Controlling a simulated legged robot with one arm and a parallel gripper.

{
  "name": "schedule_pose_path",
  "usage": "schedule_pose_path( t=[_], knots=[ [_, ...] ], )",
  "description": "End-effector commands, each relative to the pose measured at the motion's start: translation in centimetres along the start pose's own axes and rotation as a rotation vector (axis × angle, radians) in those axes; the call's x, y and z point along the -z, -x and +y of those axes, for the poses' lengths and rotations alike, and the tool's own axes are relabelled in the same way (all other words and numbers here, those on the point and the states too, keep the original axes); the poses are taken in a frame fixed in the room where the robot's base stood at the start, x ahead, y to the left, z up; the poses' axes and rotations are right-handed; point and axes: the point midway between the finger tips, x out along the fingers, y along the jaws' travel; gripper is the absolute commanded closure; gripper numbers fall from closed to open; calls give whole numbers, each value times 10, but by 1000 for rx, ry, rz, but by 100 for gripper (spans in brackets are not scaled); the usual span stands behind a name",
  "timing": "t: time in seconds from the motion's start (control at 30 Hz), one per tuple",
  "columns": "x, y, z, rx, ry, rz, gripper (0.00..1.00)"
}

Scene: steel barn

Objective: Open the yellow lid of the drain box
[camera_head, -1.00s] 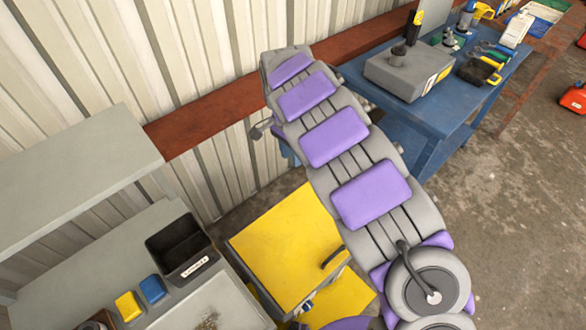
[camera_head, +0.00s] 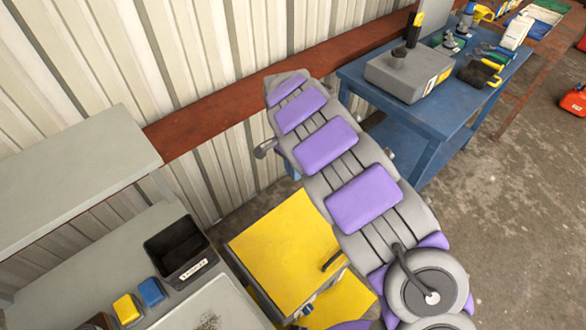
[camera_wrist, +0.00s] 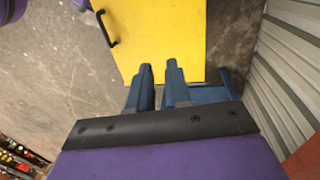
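The drain box's yellow lid (camera_head: 285,252) lies closed and flat beside the grey bench, with a black handle (camera_head: 332,261) near its right edge. In the wrist view the yellow lid (camera_wrist: 160,35) fills the top middle, with its black handle (camera_wrist: 106,28) at the upper left. My gripper (camera_wrist: 159,70) shows there as two blue-grey fingers with a gap between them. It is open and empty, its tips overlapping the lid's near edge in the picture. The handle is to the left of the fingers, apart from them. In the head view my purple and grey arm hides my gripper.
A grey bench with a black bin (camera_head: 180,250), a yellow block (camera_head: 127,308) and a blue block (camera_head: 152,291) stands left of the box. A blue table (camera_head: 438,118) with tools is at the upper right. A corrugated wall (camera_head: 200,60) runs behind.

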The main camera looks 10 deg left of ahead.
Motion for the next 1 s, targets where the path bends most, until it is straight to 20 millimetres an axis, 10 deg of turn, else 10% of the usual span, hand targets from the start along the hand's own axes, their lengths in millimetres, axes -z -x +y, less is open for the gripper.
schedule_pose_path(
  t=[0.2,1.0],
  knots=[
    [0,0,0,0,0,0,100],
    [0,0,0,0,0,0,100]
  ],
)
